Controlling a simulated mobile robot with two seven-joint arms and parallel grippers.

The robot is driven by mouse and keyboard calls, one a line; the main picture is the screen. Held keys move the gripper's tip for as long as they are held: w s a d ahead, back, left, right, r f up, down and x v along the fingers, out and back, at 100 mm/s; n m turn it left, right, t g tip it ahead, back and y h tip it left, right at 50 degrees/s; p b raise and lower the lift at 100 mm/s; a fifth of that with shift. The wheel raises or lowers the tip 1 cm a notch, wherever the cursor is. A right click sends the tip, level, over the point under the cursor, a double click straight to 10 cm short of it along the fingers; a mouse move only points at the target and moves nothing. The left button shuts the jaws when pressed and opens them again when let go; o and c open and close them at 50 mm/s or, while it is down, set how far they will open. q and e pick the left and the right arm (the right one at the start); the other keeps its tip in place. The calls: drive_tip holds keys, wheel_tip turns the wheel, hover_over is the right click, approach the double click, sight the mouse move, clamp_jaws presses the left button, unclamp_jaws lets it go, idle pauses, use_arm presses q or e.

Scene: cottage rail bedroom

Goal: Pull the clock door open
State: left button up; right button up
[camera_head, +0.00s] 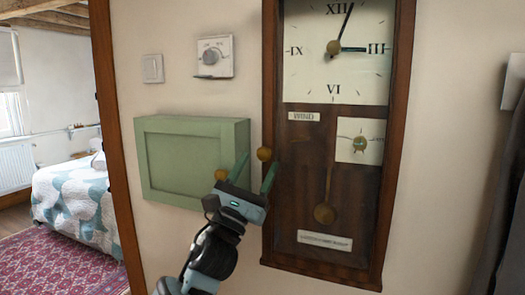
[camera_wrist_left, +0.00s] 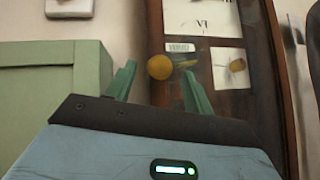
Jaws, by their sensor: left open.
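The wall clock has a tall brown wooden case (camera_head: 397,120) with a glazed front. A round brass knob (camera_head: 264,154) sits at the left side of its front, beside the glass. My left gripper (camera_head: 258,164) is open, its two green fingers pointing up toward this knob. In the left wrist view the knob (camera_wrist_left: 160,67) appears between the fingertips (camera_wrist_left: 157,75); I cannot tell whether they touch it. The clock front looks shut. The dial, a small lower dial and the pendulum (camera_head: 325,213) show through it. My right gripper is not in view.
A bed (camera_head: 75,195) shows through the doorway.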

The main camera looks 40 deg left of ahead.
sight(262, 158)
use_arm(q)
drive_tip(key=shift+p+x, duration=0.35)
drive_tip(key=shift+x, duration=1.7)
clamp_jaws()
